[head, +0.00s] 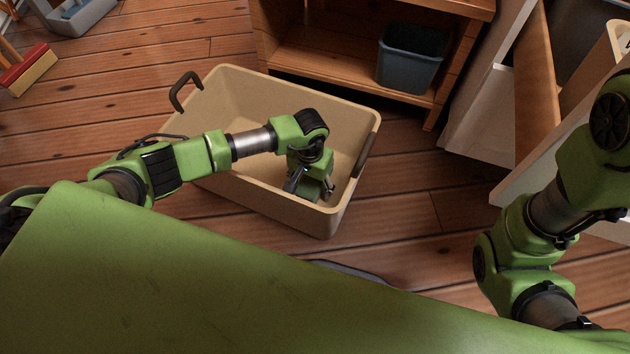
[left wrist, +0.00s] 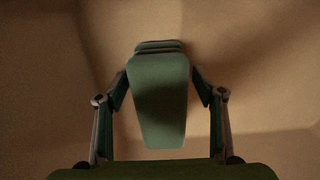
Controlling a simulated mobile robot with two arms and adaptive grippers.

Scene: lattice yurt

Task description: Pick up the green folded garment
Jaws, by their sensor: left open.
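The green folded garment (left wrist: 160,100) lies on the tan floor of the beige basket (head: 231,92), long and narrow, with its folded layers showing at the far end. My left gripper (left wrist: 161,90) is open, with one finger on each side of the garment. Small gaps seem to show between the fingers and the cloth; I cannot tell whether either touches. In the head view my left gripper (head: 312,190) reaches down inside the basket's right part and largely hides the garment. My right arm shows at the right edge, but its gripper is out of view.
The basket has dark handles and stands on a plank floor. Behind it is a wooden shelf (head: 330,68) with a blue-grey bin (head: 410,57). A white unit (head: 482,115) stands to the right. A brush (head: 28,70) lies at the far left. Floor right of the basket is clear.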

